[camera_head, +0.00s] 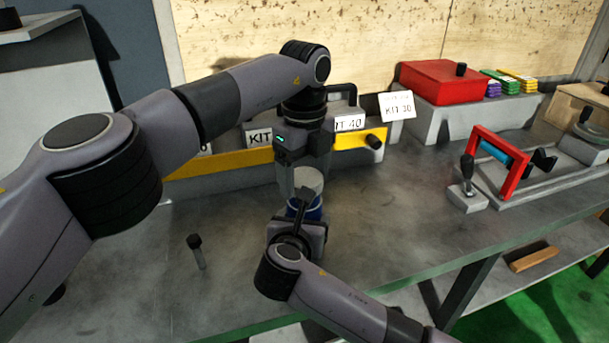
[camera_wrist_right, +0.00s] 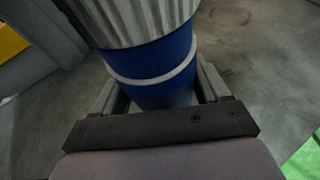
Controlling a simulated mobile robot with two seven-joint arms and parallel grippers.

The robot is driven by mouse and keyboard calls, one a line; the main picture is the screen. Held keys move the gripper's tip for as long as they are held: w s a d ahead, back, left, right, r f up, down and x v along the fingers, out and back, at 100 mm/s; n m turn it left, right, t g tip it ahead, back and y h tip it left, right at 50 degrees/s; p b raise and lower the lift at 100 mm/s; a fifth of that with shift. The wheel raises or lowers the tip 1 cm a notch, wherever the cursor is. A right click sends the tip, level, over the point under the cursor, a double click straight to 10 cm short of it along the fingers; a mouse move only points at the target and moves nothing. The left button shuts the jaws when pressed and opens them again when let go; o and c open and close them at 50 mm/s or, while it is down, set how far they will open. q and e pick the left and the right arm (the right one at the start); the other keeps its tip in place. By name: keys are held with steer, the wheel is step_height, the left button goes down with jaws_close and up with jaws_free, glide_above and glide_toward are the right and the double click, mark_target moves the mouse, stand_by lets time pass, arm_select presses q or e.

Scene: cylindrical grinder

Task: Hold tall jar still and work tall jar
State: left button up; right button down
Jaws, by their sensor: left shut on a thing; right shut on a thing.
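The tall jar (camera_head: 307,207) stands upright between my two grippers, with a pale grey lid and a blue body. In the right wrist view, the jar (camera_wrist_right: 155,62) shows a ridged grey lid and a white band around the blue body. My left gripper (camera_head: 307,183) comes down from above and is shut on the lid. My right gripper (camera_head: 300,213) is shut on the blue body from the near side; its two fingers (camera_wrist_right: 160,92) flank the body in the right wrist view. The jar's base is hidden in the head view.
The grey bench has free room right of the jar. A small black-topped peg (camera_head: 197,250) stands to the left. Behind are a yellow-fronted kit holder (camera_head: 220,162) and a red box (camera_head: 440,80). A red-framed fixture (camera_head: 500,160) stands at right.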

mark_target(305, 177)
arm_select(q)
steer(key=shift+r, duration=2.05)
arm_select(e)
jaws_free()
